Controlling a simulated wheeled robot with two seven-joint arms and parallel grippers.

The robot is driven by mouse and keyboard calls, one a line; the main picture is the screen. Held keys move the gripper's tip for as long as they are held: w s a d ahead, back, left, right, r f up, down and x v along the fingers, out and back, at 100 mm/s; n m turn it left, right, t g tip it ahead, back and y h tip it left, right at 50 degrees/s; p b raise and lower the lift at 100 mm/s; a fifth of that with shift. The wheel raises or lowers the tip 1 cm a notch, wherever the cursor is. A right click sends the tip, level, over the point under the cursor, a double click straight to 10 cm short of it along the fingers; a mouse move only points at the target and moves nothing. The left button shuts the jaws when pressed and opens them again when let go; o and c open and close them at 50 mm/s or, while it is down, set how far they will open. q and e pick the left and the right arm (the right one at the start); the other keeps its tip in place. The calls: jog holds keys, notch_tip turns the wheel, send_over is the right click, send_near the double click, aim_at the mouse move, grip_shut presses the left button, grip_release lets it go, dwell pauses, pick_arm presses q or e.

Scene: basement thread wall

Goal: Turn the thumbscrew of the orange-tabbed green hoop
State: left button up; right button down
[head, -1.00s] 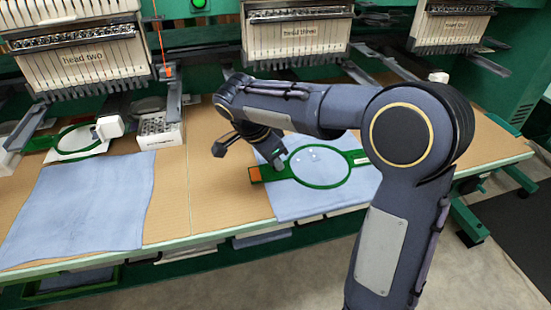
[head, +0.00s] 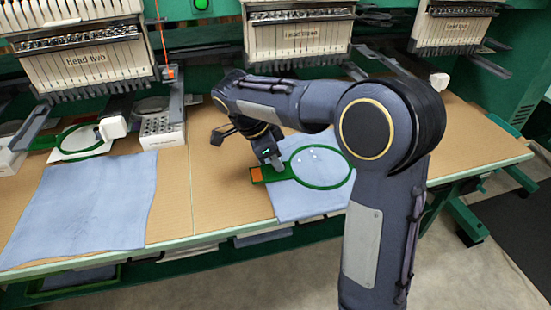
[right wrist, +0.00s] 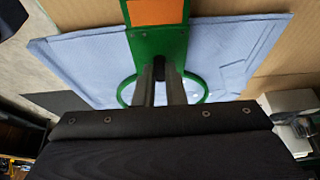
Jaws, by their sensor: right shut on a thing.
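The green hoop (head: 322,188) lies flat on a light blue cloth, its ring to the right and its orange tab (head: 256,174) at the left end. In the right wrist view the orange tab (right wrist: 157,11) is at the top, with the green bracket (right wrist: 140,45) below it. My right gripper (head: 278,167) points down at the bracket, between tab and ring. Its fingers (right wrist: 163,84) are shut on a small dark thumbscrew (right wrist: 169,68), mostly hidden between them. My left gripper is not in view.
The hoop's blue cloth (head: 290,209) lies on a tan tabletop (head: 212,188). Another blue cloth (head: 80,205) lies to the left. A second green hoop (head: 82,140) and a white box (head: 162,130) stand behind it. Machine heads (head: 298,38) overhang the back of the table.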

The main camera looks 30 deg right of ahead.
jog(key=c, duration=1.5)
grip_release()
jog(key=p+v, duration=0.1)
jog(key=v, duration=0.6)
jog(key=shift+a+r, duration=0.2)
jog(key=shift+r, duration=0.15)
